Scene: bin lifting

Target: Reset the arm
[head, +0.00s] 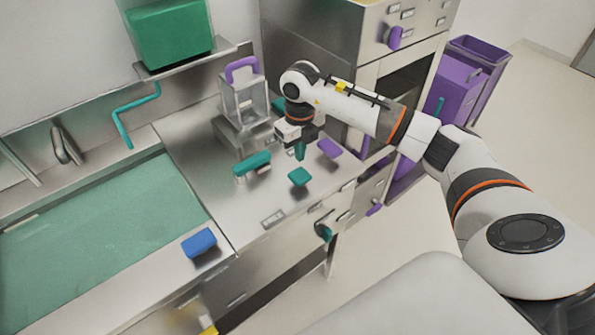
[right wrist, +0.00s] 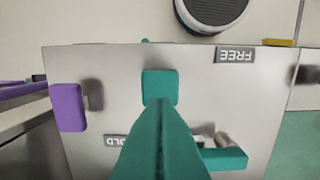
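My right arm reaches in from the right in the head view, and its gripper (head: 300,152) hangs over the steel counter (head: 205,150). Its teal fingers (right wrist: 163,145) point down in the right wrist view and look pressed together, with nothing seen between them. Just beyond the fingertips is a teal knob (right wrist: 160,86), also in the head view (head: 299,177); the gripper appears above it and apart. A teal lever handle (head: 253,163) is left of the gripper, and a purple knob (head: 329,148) is to its right. My left gripper is not in view.
A clear box with a purple handle (head: 242,68) stands behind the gripper. A steel cabinet (head: 310,45) rises at the back, and purple bins (head: 455,85) stand on the floor at right. A blue knob (head: 199,242) sits beside the green basin (head: 95,225).

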